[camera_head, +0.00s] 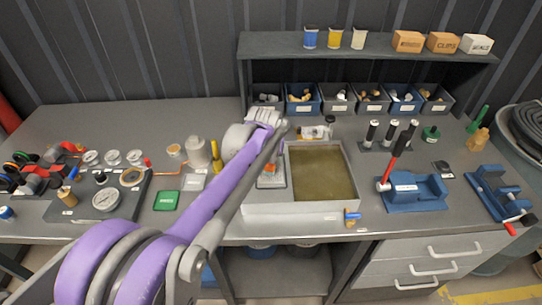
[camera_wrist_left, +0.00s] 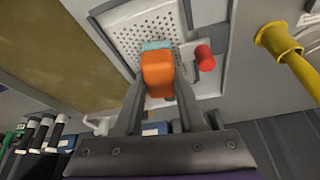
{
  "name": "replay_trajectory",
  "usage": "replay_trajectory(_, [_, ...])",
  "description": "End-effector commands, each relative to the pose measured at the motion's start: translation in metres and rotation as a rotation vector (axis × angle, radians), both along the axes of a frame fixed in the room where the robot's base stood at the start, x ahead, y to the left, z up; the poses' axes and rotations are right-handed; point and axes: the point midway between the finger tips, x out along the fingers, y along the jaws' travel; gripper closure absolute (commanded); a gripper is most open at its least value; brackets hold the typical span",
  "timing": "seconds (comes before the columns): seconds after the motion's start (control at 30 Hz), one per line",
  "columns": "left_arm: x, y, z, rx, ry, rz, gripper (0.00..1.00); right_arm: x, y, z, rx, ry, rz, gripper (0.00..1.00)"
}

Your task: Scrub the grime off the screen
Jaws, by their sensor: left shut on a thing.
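My left gripper (camera_wrist_left: 159,88) is shut on an orange brush (camera_wrist_left: 158,72) with a light blue lower edge. The brush is over a grey perforated screen (camera_wrist_left: 125,30), and I cannot tell whether it touches. The screen's holes show clearly around the brush; grime is hard to make out. Murky brown liquid (camera_head: 322,172) fills the basin's right part. My right gripper is in neither view.
A red cylinder (camera_wrist_left: 204,57) stands beside the screen, and a yellow object (camera_wrist_left: 285,50) is farther right in the wrist view. Left of the basin are a green pad (camera_head: 167,201) and a grey jar (camera_head: 197,153). Blue fixtures (camera_head: 412,193) stand right. Bins (camera_head: 302,99) line the back.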

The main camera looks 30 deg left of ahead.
Motion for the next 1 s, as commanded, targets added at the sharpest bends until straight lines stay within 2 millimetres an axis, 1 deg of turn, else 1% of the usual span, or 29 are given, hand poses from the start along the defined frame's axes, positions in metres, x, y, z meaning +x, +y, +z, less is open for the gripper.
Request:
replay_trajectory(0.1, [-0.008, -0.005, -0.001, -0.002, 0.004, -0.001, 1.0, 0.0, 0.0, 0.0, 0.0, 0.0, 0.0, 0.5])
replay_trajectory(0.37, [-0.014, -0.009, -0.001, -0.001, 0.004, -0.002, 1.0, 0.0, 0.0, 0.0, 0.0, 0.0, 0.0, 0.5])
replay_trajectory(0.73, [-0.041, -0.025, -0.004, -0.002, 0.007, -0.002, 1.0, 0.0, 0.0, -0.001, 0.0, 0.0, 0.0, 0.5])
replay_trajectory(1.0, [-0.044, -0.028, -0.005, -0.004, 0.009, -0.002, 1.0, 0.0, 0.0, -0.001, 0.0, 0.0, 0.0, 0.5])
